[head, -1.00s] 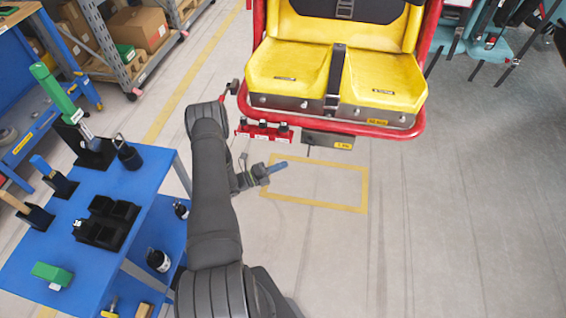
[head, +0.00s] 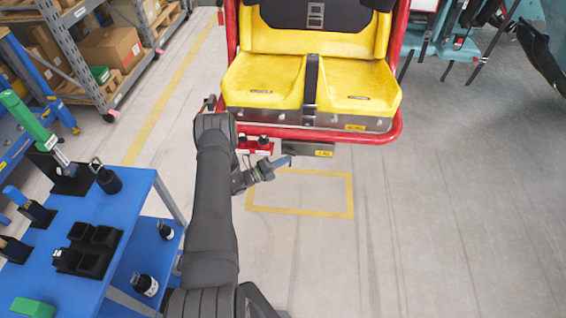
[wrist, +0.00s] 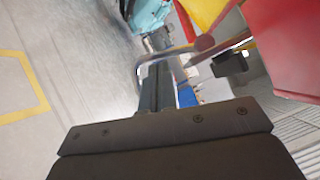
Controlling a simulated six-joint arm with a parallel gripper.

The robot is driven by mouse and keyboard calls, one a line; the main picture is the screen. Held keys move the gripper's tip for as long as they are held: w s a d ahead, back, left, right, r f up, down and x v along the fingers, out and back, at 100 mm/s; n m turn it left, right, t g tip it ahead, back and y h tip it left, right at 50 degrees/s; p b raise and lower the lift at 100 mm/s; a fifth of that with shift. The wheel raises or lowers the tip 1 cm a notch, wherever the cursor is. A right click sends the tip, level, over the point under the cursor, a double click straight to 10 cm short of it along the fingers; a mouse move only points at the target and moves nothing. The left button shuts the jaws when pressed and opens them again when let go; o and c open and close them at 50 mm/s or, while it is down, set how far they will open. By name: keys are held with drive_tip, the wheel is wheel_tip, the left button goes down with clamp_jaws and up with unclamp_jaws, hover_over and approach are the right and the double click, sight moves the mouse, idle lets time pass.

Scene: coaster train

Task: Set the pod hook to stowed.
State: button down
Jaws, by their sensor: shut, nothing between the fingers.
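The pod (head: 392,130) is a red-framed double seat with yellow cushions at the upper middle of the head view. A dark box with a yellow label (head: 312,150) hangs under its front edge. My gripper (head: 288,160) is shut and empty, with blue fingers just beside and below that box. In the wrist view my gripper (wrist: 160,85) points up the picture, its fingers together. A bent grey bar (wrist: 150,58) shows by the fingertips, apparently the pod hook; whether they touch, and how it is set, I cannot tell. Red and yellow pod parts are at the upper right.
A blue cart (head: 112,225) with black holders and tools stands at the left. Shelving with boxes (head: 115,48) is behind it. A yellow floor outline (head: 300,212) lies below the pod. The floor (head: 460,220) at the right is clear. Teal equipment (head: 470,45) is at the upper right.

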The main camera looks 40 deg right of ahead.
drive_tip(key=shift+w+d+f, duration=0.15)
drive_tip(key=shift+w+d, duration=0.25)
idle(0.6)
drive_tip(key=shift+m+g+h, duration=0.3)
drive_tip(key=shift+m, duration=0.4)
drive_tip(key=w+d+r, duration=0.1)
drive_tip(key=w+d, duration=0.1)
drive_tip(key=w+d+r, duration=0.1)
drive_tip(key=shift+w+d+r, duration=0.1)
drive_tip(key=shift+w+d, duration=0.25)
idle(0.6)
